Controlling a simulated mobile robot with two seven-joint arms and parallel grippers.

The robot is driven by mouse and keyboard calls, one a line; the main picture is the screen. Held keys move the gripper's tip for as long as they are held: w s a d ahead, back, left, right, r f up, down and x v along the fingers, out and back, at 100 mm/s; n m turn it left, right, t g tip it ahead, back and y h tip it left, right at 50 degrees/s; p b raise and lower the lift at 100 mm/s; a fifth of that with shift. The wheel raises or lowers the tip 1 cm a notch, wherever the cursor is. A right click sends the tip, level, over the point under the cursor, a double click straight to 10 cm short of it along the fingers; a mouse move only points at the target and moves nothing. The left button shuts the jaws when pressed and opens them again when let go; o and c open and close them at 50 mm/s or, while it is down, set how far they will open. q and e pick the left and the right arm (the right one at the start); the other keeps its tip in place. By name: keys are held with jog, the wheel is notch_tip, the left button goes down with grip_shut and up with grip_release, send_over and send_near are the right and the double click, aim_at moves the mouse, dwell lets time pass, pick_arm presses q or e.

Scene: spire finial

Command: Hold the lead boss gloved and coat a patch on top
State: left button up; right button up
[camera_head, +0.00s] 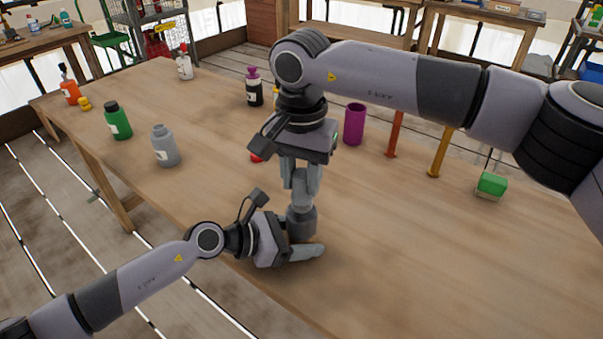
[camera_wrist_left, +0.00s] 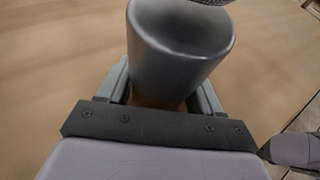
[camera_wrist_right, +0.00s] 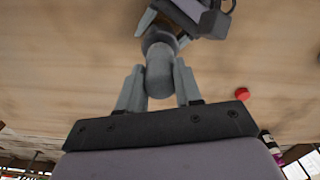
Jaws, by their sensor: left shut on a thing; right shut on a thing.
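The lead boss (camera_head: 303,224) is a dull grey, tapered cylinder with a smooth top. It stands upright near the table's front edge, and its top fills the middle of the left wrist view (camera_wrist_left: 178,50). My left gripper (camera_head: 304,250) is shut around its lower part, with a finger on each side. My right gripper (camera_head: 301,180) is directly above, pointing down, shut on a grey rounded tool (camera_wrist_right: 160,78). A dark grainy end (camera_wrist_left: 208,2) shows over the boss's far rim in the left wrist view. I cannot tell whether it touches the boss.
A grey bottle (camera_head: 166,148), a green bottle (camera_head: 117,122) and an orange bottle (camera_head: 70,92) stand left. A red disc (camera_wrist_right: 242,94) lies nearby. The table's right front is clear.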

jog(key=shift+f, duration=0.55)
dwell(0.7)
jog(key=shift+w, duration=0.55)
jog(key=shift+s, duration=1.1)
jog(key=shift+w+f, duration=0.1)
jog(key=shift+w, duration=1)
jog(key=shift+s, duration=1.1)
jog(key=shift+w, duration=1.1)
jog(key=shift+s, duration=1.1)
jog(key=shift+w+d+f, duration=0.1)
jog(key=shift+w, duration=1)
